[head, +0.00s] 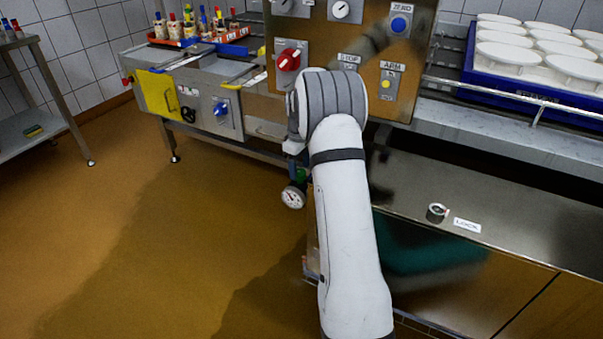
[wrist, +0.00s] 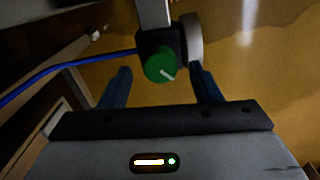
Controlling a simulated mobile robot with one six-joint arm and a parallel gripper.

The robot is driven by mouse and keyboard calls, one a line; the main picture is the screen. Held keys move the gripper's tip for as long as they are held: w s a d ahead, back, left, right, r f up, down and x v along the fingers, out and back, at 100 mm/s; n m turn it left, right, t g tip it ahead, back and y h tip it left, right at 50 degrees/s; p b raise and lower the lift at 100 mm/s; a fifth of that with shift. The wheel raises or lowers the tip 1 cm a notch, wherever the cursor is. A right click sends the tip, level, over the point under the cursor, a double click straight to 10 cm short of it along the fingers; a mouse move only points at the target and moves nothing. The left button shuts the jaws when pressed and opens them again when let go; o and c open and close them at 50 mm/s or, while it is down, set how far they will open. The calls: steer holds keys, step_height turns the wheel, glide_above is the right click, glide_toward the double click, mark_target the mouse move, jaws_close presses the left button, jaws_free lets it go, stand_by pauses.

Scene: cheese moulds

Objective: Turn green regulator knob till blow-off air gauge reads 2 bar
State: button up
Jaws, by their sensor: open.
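The green regulator knob (wrist: 160,65) shows in the wrist view with a pale pointer line aimed to the lower right. It sits on a dark regulator body with a blue hose (wrist: 60,68) on the left. My gripper (wrist: 163,75) is open, its two dark fingers on either side of the knob and apart from it. In the head view a bit of the green knob (head: 302,174) shows beside my arm. The round white gauge (head: 293,197) hangs just below it; its dial is too small to read.
A panel with a red knob (head: 289,60), a blue ZEND button (head: 399,24) and a yellow ARM button (head: 387,84) stands behind my arm. A steel counter (head: 500,205) is at right, with a blue crate (head: 480,83) of white moulds behind.

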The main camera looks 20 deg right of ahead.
steer(key=shift+f, duration=0.85)
steer(key=shift+c, duration=0.4)
steer(key=c, duration=0.9)
steer(key=shift+d, duration=0.2)
steer(key=shift+a+r, duration=0.1)
